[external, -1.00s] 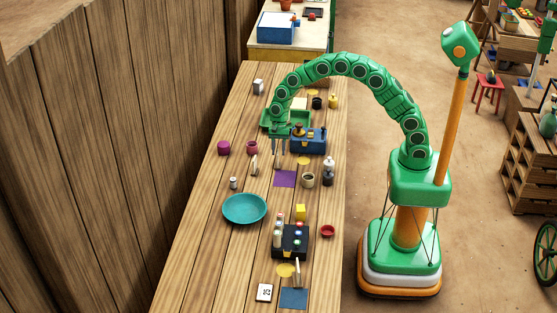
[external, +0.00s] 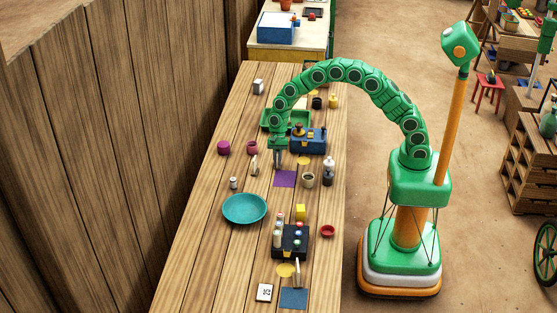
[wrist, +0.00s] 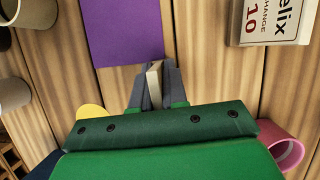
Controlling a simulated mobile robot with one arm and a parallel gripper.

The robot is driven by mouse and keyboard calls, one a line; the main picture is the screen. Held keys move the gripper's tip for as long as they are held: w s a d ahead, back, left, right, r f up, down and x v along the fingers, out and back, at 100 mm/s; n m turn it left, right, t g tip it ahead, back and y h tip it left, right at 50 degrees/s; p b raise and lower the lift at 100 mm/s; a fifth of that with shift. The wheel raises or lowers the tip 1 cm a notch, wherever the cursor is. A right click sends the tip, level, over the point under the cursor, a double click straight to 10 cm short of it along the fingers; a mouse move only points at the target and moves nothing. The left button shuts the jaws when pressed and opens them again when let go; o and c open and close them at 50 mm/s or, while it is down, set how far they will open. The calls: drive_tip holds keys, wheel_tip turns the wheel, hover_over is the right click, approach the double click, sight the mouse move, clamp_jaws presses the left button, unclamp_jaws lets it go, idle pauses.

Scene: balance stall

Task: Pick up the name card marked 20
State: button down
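My gripper (external: 278,163) is low over the table behind the purple mat (external: 285,179). In the wrist view its two dark fingers (wrist: 154,90) are closed on a thin, pale card-like thing (wrist: 154,77), seen edge-on; no number shows on it. Another card (wrist: 273,20), reading "elix", "CHANGE" and 10, is at upper right there, apart from my fingers; it appears as a small pale card (external: 254,165) in the external view. A white card (external: 264,292) with a dark mark, too small to read surely, lies at the near end. I see no clear 20.
A pink pot (wrist: 283,148) is close to my gripper. A blue box (external: 308,145) and green tray (external: 264,125) stand behind it. A teal plate (external: 244,209) and black rack (external: 289,243) are nearer.

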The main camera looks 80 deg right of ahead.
idle(0.3)
drive_tip(key=shift+r, duration=0.55)
wheel_tip(320, 180, up, 2)
drive_tip(key=shift+r, duration=0.25)
drive_tip(key=s+r, duration=0.9)
drive_tip(key=s, duration=0.5)
drive_tip(key=shift+d+r, duration=0.2)
drive_tip(key=shift+d, duration=0.25)
